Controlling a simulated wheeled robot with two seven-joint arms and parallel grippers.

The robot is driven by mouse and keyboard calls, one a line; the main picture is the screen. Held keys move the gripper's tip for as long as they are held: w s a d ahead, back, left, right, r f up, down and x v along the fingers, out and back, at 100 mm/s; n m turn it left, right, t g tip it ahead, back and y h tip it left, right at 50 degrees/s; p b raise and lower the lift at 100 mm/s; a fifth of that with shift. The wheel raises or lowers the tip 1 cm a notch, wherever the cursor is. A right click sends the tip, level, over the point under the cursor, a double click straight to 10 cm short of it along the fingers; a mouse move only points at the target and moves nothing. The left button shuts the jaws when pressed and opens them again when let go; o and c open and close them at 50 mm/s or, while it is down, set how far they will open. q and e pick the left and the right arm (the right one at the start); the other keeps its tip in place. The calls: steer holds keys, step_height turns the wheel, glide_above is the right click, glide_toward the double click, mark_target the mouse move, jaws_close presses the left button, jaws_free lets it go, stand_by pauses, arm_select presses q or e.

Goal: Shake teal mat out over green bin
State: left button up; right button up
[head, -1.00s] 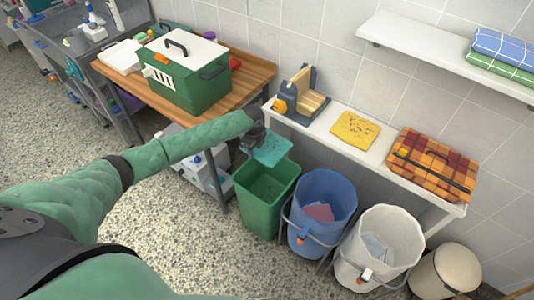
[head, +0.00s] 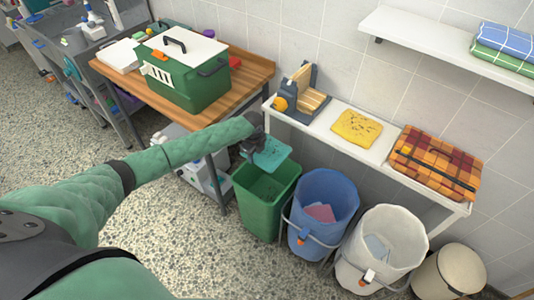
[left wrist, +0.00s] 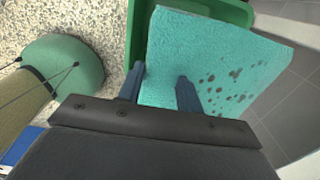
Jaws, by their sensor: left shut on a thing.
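The teal mat (head: 270,154) hangs tilted from my left gripper (head: 252,143), over the back part of the green bin's opening. In the left wrist view the teal mat (left wrist: 210,60) shows dark spots on its right half. The two fingers of my left gripper (left wrist: 160,90) are shut on the mat's near edge. The green bin (head: 258,215) stands on the floor below, and its rim (left wrist: 215,8) shows behind the mat in the left wrist view. Dark specks seem to lie inside the bin. My right gripper is not in view.
A blue bucket (head: 325,190) and a white bucket (head: 392,225) stand right of the green bin. A white bench (head: 395,160) behind holds a yellow spotted mat (head: 357,127) and a plaid case (head: 435,160). A wooden table (head: 245,75) with a green carrier (head: 185,85) is at left.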

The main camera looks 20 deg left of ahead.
arm_select(q)
steer(key=shift+w+a+r, duration=0.1)
steer(key=shift+r, duration=1.05)
steer(key=shift+w+r, duration=0.1)
steer(key=shift+r, duration=1)
steer(key=f, duration=0.6)
steer(key=shift+s+f, duration=0.15)
steer(key=shift+s, duration=0.05)
steer(key=shift+w, duration=0.1)
